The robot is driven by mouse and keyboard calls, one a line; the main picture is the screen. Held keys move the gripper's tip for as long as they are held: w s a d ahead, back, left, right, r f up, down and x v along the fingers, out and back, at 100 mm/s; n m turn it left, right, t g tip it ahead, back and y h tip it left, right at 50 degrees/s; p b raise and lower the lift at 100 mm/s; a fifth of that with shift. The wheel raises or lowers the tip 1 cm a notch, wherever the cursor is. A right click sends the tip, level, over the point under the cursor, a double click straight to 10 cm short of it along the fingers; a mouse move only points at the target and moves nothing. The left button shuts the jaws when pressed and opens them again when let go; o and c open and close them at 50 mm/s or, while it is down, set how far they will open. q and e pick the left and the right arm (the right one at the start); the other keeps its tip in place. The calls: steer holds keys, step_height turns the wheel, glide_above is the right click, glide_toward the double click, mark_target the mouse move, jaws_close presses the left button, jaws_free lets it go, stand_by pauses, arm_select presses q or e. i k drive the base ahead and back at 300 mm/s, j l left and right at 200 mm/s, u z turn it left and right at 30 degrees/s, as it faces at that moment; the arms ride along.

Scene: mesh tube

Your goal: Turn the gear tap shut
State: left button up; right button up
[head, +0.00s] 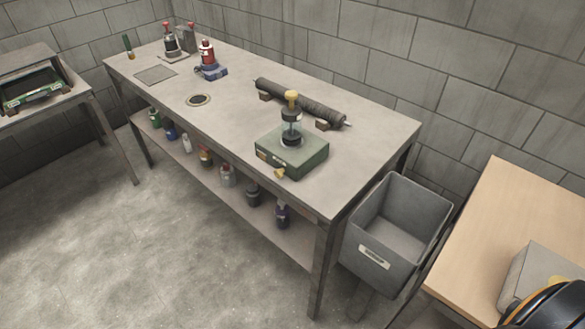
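A green box-shaped unit (291,153) stands near the right end of the long grey workbench. A glass column with dark collars (291,134) rises from its top, capped by a yellow knob (292,97). A small brass-yellow tap (280,173) sticks out low on the unit's front side. I cannot tell from the picture which of the two yellow parts is the gear tap, or whether it is open or shut. Neither of my grippers is in view.
A dark mesh roller (301,101) lies on wooden blocks behind the unit. Open floor lies in front.

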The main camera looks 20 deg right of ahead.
mark_target(278, 173)
steer(key=i+j+z, duration=0.15)
steer(key=z, duration=1.95)
steer(key=j+z, duration=0.35)
steer(key=k+j+z, duration=0.1)
steer(key=j+z, duration=0.25)
steer(key=k+j+z, duration=0.1)
steer(key=j+z, duration=0.25)
steer(key=k+j+z, duration=0.2)
steer(key=j+z, duration=0.15)
steer(key=k+j+z, duration=0.2)
steer(key=j+z, duration=0.15)
steer(key=k+j+z, duration=0.2)
steer(key=z, duration=0.15)
steer(key=j, duration=0.1)
